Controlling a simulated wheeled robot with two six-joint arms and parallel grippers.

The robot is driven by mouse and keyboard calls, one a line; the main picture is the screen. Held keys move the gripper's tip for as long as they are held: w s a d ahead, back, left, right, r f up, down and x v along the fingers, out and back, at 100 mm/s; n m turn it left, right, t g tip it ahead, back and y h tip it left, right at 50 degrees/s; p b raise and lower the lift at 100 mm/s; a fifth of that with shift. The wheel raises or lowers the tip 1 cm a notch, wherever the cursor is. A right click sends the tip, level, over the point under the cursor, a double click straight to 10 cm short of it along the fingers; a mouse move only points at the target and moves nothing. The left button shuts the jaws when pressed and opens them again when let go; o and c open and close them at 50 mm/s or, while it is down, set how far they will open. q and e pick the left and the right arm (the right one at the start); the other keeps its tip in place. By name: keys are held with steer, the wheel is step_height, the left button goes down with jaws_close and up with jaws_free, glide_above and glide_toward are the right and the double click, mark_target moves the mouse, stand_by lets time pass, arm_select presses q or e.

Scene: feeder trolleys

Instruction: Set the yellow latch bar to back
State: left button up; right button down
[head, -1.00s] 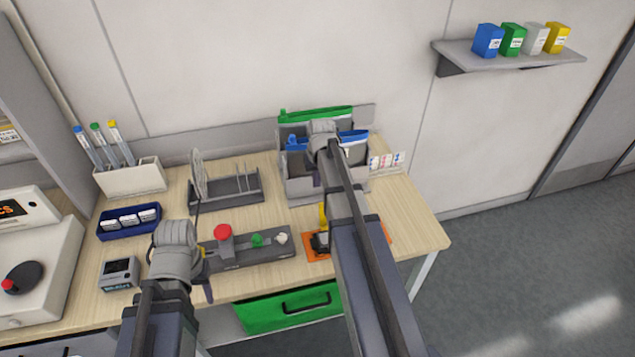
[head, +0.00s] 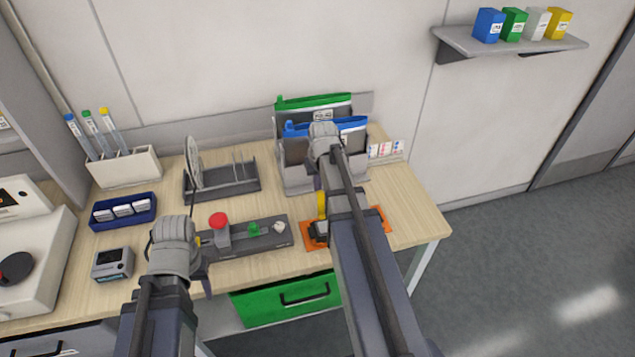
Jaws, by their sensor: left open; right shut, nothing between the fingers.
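A yellow upright bar (head: 322,205) stands at a black device (head: 318,233) on an orange plate (head: 378,219) near the front right of the table. A small yellow part (head: 198,242) also shows at the left end of the grey control panel (head: 270,237), mostly hidden by my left gripper. I cannot tell for sure which is the latch bar. My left gripper (head: 204,272) is open at the panel's left end; contact is unclear. My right gripper (head: 318,178) is shut and empty in front of the file holder, mostly hidden by its own arm, which also covers part of the plate.
The panel carries a red button (head: 219,221), a green switch (head: 254,229) and a white knob (head: 279,227). Behind are a grey rack (head: 225,184) and the file holder (head: 295,180). A blue tray (head: 123,222) and small meter (head: 113,263) are left.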

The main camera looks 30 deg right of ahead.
steer(key=shift+s+a+r, duration=0.2)
steer(key=shift+s+r, duration=0.1)
steer(key=shift+s, duration=0.45)
steer(key=shift+w, duration=0.1)
steer(key=shift+r+p, duration=0.75)
steer(key=shift+p, duration=0.15)
steer(key=shift+w, duration=0.1)
steer(key=w+d, duration=0.1)
steer(key=w, duration=0.3)
step_height(320, 180, up, 9)
steer(key=s+p, duration=0.2)
steer(key=p, duration=0.7)
steer(key=shift+s+a+r, duration=0.2)
steer(key=shift+a, duration=0.05)
